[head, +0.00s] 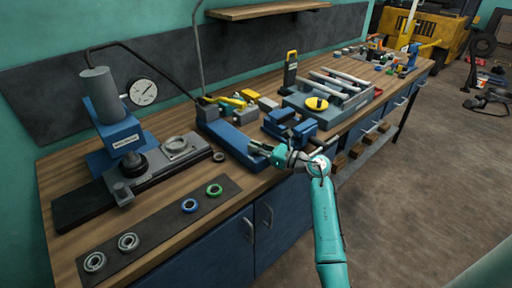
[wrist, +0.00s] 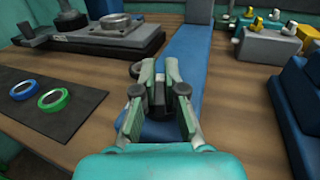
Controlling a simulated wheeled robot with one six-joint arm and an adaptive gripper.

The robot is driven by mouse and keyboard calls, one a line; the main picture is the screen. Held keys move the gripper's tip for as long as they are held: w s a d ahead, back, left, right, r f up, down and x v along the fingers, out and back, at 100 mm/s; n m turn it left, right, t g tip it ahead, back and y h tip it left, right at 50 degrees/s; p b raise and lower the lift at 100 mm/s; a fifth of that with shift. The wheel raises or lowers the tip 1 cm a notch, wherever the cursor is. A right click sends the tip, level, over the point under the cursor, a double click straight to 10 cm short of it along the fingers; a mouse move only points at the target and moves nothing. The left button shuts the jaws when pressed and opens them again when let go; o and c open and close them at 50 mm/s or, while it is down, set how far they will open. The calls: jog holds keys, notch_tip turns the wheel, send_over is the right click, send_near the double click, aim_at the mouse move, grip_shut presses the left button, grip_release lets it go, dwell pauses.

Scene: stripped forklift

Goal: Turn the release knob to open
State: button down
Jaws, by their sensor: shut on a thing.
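My gripper (head: 257,148) is low over the near end of a long blue bar-shaped base (head: 228,139). In the wrist view, its two green-padded fingers (wrist: 158,82) are closed on the sides of a small dark upright piece (wrist: 158,97), which looks like the release knob. The blue base also shows in the wrist view (wrist: 189,50), running away under the fingers. The knob's lower part and the face turned from me are hidden by the fingers. In the head view the gripper covers it. I cannot tell how far it is turned.
A press with a dial gauge (head: 143,92) stands at left. A dark mat (head: 155,225) with blue, green and metal rings lies in front. A small black round part (wrist: 135,70) is close left of the fingers. Blue blocks (head: 290,125) and a grey tray (head: 325,115) stand at right.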

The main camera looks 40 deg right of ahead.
jog(key=shift+n+g+y, duration=0.7)
jog(key=shift+n+y, duration=0.3)
jog(key=shift+y, duration=0.4)
jog(key=c, duration=1.2)
grip_release()
jog(key=shift+c, duration=0.2)
jog(key=shift+s, duration=0.1)
jog(key=v, duration=1.2)
